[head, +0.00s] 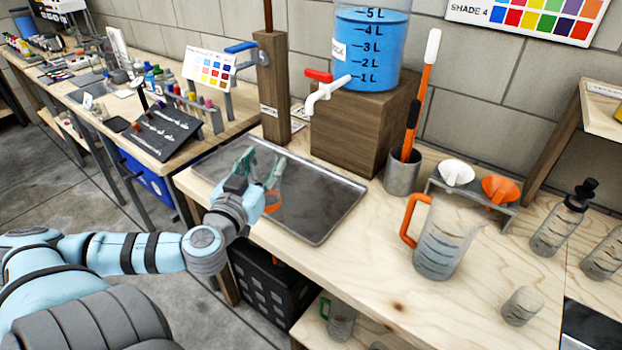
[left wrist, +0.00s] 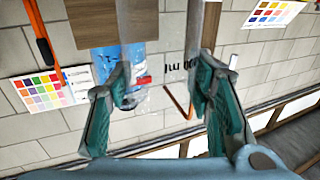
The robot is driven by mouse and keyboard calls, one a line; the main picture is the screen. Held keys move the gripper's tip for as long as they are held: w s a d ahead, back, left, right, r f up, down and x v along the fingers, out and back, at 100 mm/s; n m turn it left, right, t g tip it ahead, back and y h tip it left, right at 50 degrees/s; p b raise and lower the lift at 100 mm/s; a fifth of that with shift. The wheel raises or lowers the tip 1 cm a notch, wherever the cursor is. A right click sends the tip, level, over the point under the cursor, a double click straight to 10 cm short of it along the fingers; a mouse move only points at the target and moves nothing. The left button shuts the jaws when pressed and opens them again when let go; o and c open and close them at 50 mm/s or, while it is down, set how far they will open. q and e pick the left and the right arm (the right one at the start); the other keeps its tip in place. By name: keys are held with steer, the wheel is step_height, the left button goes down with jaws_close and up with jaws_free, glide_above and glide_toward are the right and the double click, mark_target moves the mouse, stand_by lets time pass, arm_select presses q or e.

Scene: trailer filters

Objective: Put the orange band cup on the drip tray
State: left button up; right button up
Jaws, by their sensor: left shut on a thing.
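My left gripper (head: 262,168) is shut on a clear cup with an orange band (head: 273,201), mostly hidden behind the gripper in the head view. In the left wrist view the see-through cup (left wrist: 166,75) is between the green fingers of the left gripper (left wrist: 165,100), with printed marks on its wall. The grey drip tray (head: 325,208) lies on the wooden bench below the tap. The gripper and cup overlap the tray's left part in the head view; I cannot tell the gap below the cup. My right gripper is not in view.
A blue liquid tank (head: 368,50) with a red-handled tap (head: 325,88) stands on a wooden block (head: 365,130) behind the tray. A wooden post (head: 274,90) stands at the tray's back left. A jug with an orange handle (head: 447,235) stands to the right. The tray's right part is clear.

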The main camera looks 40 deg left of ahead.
arm_select(q)
steer(key=w+b, duration=0.2)
steer(key=w, duration=1.2)
step_height(320, 180, down, 7)
steer(key=w+b, duration=0.1)
steer(key=b, duration=0.1)
steer(key=shift+f+b, duration=0.15)
steer(key=shift+b, duration=0.2)
steer(key=o, duration=1)
steer(key=shift+w, duration=0.1)
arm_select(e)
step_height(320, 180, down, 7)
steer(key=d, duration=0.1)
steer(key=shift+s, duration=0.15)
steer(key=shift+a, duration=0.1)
